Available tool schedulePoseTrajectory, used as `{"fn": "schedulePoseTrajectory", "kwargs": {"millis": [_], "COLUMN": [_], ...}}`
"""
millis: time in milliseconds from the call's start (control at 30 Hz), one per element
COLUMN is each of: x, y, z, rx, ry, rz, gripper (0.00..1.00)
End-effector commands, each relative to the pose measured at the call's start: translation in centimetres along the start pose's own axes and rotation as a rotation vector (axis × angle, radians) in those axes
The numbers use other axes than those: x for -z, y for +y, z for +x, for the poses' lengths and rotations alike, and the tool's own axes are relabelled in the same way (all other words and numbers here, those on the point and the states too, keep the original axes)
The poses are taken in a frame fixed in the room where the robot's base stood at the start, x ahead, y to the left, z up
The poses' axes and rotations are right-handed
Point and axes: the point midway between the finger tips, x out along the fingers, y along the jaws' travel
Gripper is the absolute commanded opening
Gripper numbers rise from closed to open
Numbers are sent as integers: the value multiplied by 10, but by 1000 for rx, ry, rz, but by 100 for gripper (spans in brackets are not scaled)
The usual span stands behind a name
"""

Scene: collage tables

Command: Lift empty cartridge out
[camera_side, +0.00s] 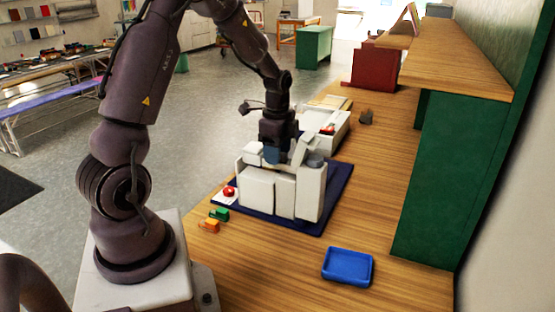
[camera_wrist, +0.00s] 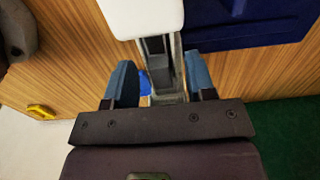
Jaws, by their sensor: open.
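A white boxy machine (camera_side: 257,192) stands on a dark blue mat (camera_side: 335,190), with an upright flap (camera_side: 305,150) at its top. My gripper (camera_side: 271,156) is over the top of this machine, pointing down. In the wrist view my gripper (camera_wrist: 160,83) is open, with its blue-padded fingers apart. Between and beyond them is a narrow grey slot-like part with a dark grey piece (camera_wrist: 159,70) in it, perhaps the cartridge. I cannot tell whether either finger touches it. In the side view the cartridge is hidden by the machine and my gripper.
A blue tray (camera_side: 347,266) lies on the wooden table at front right. A green-sided shelf (camera_side: 430,190) bounds the right. A white bin (camera_side: 325,127) stands behind the machine.

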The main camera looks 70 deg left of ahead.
Motion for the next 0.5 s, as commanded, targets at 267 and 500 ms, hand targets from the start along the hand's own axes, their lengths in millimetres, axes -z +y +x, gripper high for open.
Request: {"fn": "schedulePoseTrajectory", "kwargs": {"millis": [267,500], "x": [0,0], "y": [0,0], "z": [0,-1], "rx": [0,0], "ry": [0,0], "rz": [0,0], "gripper": [25,0]}}
